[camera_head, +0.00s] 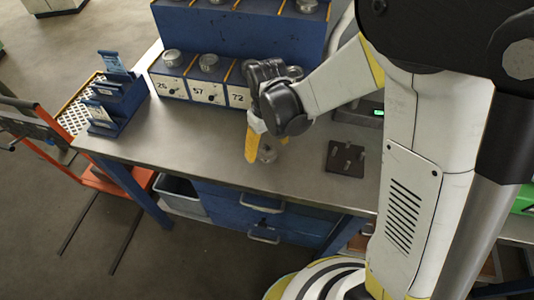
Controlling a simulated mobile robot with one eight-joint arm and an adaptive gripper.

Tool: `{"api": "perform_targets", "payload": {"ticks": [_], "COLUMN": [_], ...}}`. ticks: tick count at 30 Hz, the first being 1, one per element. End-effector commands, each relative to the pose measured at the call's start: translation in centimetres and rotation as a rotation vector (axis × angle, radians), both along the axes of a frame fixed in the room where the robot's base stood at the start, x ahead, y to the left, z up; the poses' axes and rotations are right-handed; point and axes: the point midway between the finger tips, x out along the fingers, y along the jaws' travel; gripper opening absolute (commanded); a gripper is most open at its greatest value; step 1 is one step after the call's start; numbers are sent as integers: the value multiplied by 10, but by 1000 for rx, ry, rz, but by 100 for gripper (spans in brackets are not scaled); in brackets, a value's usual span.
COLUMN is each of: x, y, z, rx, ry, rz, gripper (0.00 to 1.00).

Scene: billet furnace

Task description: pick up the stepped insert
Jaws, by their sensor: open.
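A small grey metal piece (267,154), which looks like the stepped insert, stands on the grey workbench (190,135) near its front edge. It is partly hidden by my gripper (261,151), and its steps are too small to make out. My gripper points down over the bench with its yellow fingers open. One yellow finger is just left of the piece; the other is mostly hidden. I cannot tell whether the fingers touch the piece.
Numbered drawers (205,88) with metal pieces on top stand behind the gripper. A dark plate with pegs (345,158) lies to the right. A blue rack (117,98) stands at the bench's left end. An orange cart (60,135) is left of the bench. Bench space left of the gripper is clear.

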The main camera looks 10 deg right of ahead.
Motion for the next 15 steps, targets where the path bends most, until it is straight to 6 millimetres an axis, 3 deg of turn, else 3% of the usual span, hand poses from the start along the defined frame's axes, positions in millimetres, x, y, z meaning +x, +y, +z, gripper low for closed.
{"api": "perform_targets", "payload": {"ticks": [3, 10, 15], "x": [-1, -1, -1], "y": [0, 0, 0], "z": [-18, -18, -18], "rx": [0, 0, 0], "ry": [0, 0, 0], "rz": [0, 0, 0], "gripper": [80, 78, 26]}}
